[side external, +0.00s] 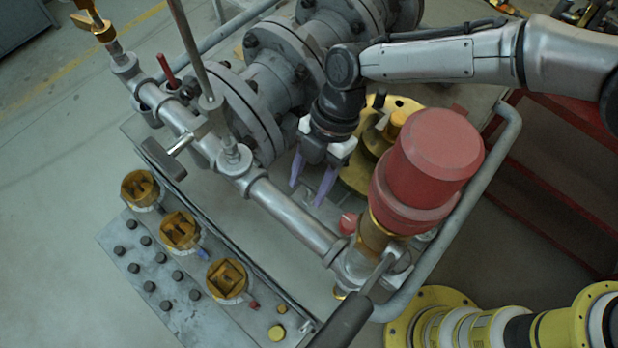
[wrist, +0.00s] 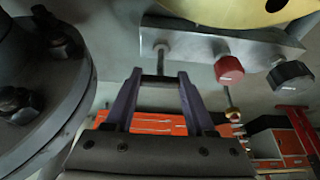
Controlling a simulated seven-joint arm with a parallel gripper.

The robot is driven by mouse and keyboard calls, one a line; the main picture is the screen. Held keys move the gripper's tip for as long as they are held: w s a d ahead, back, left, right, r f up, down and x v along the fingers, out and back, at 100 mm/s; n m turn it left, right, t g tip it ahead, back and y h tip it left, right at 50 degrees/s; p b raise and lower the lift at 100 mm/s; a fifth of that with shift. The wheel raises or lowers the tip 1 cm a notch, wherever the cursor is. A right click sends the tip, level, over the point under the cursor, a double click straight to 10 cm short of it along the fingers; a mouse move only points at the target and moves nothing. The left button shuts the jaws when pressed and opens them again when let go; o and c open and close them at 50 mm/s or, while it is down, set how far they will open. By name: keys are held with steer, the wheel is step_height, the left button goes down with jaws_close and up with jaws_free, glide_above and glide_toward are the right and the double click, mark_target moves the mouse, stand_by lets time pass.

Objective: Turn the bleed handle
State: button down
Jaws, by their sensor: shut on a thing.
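My gripper (side external: 307,194) points down beside the grey flanged pipework in the side view, its two purple fingers some way apart. In the wrist view the fingers of my gripper (wrist: 160,74) reach to either end of a small dark crossbar handle (wrist: 160,79), which spans the gap between the tips. I take this as the bleed handle. A thin metal stem (wrist: 160,56) runs from it to a grey block (wrist: 200,39). The handle is too small and shaded to make out in the side view.
A red knob (wrist: 229,69) and a black knob (wrist: 291,77) sit on the same block, to the right. A large red cap (side external: 435,155) stands close to my gripper's right. A silver pipe (side external: 290,215) runs nearby, and a flange (wrist: 40,75) is close on the left.

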steer(key=shift+m, duration=0.4)
steer(key=m+t, duration=0.1)
steer(key=m, duration=0.2)
steer(key=shift+m+t+y, duration=0.3)
steer(key=shift+m+y, duration=0.1)
steer(key=m, duration=0.2)
steer(key=m+t, duration=0.1)
steer(key=m, duration=0.1)
steer(key=shift+t+y, duration=0.3)
steer(key=m+t, duration=0.2)
steer(key=m, duration=0.3)
steer(key=shift+m+t+h, duration=0.6)
steer(key=shift+m, duration=1.5)
steer(key=shift+c, duration=1.2)
jaws_free()
steer(key=v, duration=1.4)
steer(key=shift+a, duration=0.15)
